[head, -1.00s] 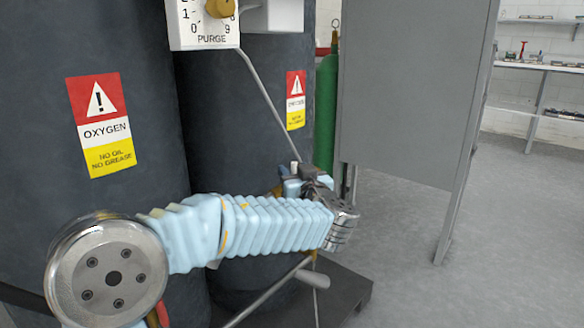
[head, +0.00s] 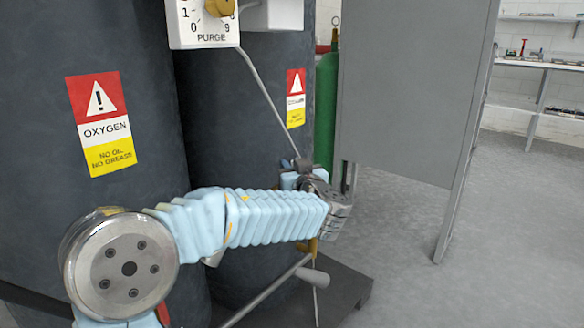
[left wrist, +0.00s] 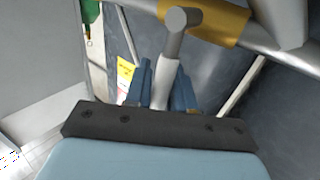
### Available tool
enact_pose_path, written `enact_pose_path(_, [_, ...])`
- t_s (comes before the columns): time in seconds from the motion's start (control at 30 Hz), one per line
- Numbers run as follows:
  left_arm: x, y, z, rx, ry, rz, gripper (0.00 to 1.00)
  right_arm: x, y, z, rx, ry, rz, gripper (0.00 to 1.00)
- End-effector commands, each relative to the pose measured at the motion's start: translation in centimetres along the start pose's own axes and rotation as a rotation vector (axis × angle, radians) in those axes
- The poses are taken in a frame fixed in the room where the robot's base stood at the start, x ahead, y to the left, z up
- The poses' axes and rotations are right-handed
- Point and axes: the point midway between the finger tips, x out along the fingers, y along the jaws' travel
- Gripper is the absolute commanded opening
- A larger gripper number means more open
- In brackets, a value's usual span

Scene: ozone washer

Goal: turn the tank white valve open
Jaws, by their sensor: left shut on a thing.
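The white valve handle (left wrist: 165,82) shows in the left wrist view, between the blue fingers of my left gripper (left wrist: 162,88). The gripper is shut on it. A grey round stem (left wrist: 177,22) rises at the handle's far end, by a yellow band (left wrist: 215,18) on a metal pipe. In the head view my left gripper (head: 303,180) is at the right side of the dark tank (head: 245,130), largely hidden behind my own wrist. The valve handle cannot be made out there. My right gripper is in neither view.
A second dark tank with an oxygen warning label (head: 99,125) stands at left. A purge dial box (head: 203,22) is above. A green cylinder (head: 326,110) and a grey panel (head: 412,95) stand to the right. A pipe with a grey end (head: 311,277) runs below my arm. Floor at right is clear.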

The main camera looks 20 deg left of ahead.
Motion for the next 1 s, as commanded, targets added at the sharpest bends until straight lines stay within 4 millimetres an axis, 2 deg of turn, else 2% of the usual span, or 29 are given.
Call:
enact_pose_path(0.37, [0.2,0.3,0.1,0.051,-0.035,0.000,0.00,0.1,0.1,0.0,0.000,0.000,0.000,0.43])
enact_pose_path(0.63, [0.8,1.3,0.3,0.201,-0.137,0.001,0.00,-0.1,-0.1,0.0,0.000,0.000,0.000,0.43])
enact_pose_path(1.0, [1.5,2.5,1.0,0.414,-0.279,0.002,0.00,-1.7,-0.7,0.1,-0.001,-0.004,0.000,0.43])
